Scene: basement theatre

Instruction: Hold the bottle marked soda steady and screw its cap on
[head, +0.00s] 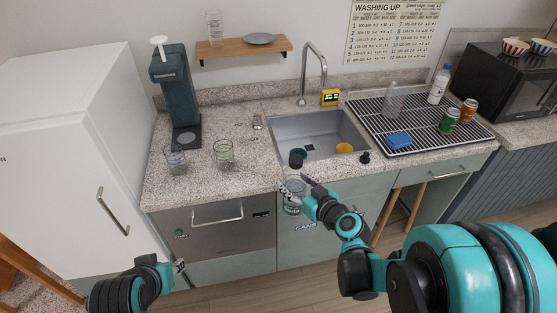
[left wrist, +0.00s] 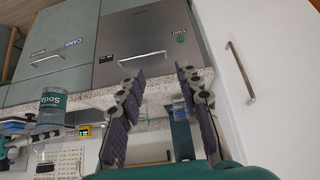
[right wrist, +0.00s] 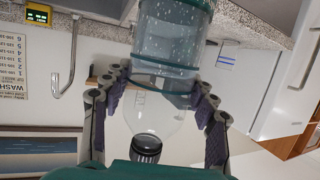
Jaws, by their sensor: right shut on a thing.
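The clear bottle (head: 292,197) is upright in front of the counter edge, with a black cap (head: 296,160) at its top. In the left wrist view the bottle (left wrist: 53,103) appears inverted with the word Soda on its teal label. My right gripper (head: 307,190) is shut on the bottle's body. In the right wrist view its fingers (right wrist: 157,90) flank the bottle (right wrist: 165,45), and the black cap (right wrist: 146,147) sits at the neck; how tight it is cannot be told. My left gripper (head: 179,269) is open and empty, low at left, apart from the bottle.
The sink (head: 320,128) holds a yellow item (head: 344,148). A small black piece (head: 364,157) lies on the counter. Two glasses (head: 223,153) stand at left. A drying rack (head: 420,122) holds cans, bottles and a blue sponge (head: 398,139). The white fridge (head: 75,165) bounds the left.

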